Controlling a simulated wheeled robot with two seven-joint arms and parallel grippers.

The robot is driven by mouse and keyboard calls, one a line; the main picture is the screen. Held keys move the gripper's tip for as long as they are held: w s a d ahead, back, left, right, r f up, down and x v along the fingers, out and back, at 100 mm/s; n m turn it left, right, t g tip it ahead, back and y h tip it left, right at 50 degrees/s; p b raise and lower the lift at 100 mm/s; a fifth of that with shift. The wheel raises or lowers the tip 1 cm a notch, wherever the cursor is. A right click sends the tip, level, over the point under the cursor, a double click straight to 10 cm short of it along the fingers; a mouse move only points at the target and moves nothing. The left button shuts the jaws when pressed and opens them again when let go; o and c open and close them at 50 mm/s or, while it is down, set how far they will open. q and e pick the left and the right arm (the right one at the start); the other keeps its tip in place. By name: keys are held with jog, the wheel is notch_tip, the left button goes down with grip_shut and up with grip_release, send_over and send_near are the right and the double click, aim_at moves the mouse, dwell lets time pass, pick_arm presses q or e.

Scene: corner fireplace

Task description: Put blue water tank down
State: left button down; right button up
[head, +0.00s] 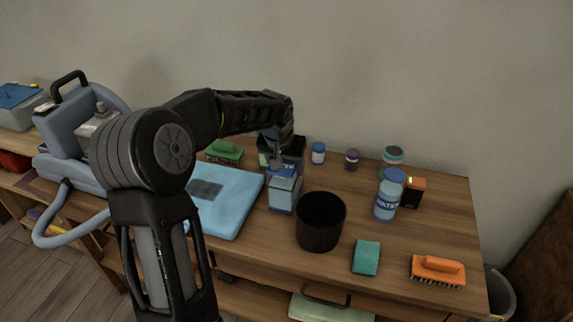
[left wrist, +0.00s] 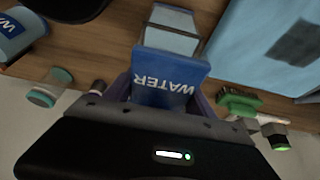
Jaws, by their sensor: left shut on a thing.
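The blue water tank (head: 283,193), a pale blue box with a darker blue top, is near the middle of the wooden table in the head view. My left gripper (head: 279,158) comes down from above and is shut on its top. In the left wrist view the tank (left wrist: 168,80) shows its blue face with the word WATER upside down. The tank looks upright, and its base is at or very near the tabletop; I cannot tell if it touches. My right gripper is in neither view.
A black cup (head: 320,222) stands close to the right of the tank, and a folded light blue cloth (head: 230,205) lies close to its left. A water bottle (head: 388,197), teal sponge (head: 366,257) and orange brush (head: 438,270) are farther right.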

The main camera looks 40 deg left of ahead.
pick_arm(q)
jog(key=shift+f, duration=0.15)
jog(key=shift+c, duration=1.6)
grip_release()
jog(key=shift+r, duration=0.35)
jog(key=v, duration=1.1)
jog(key=shift+s+d+r, duration=0.15)
jog(key=shift+s+r, duration=0.1)
jog(key=shift+r, duration=0.05)
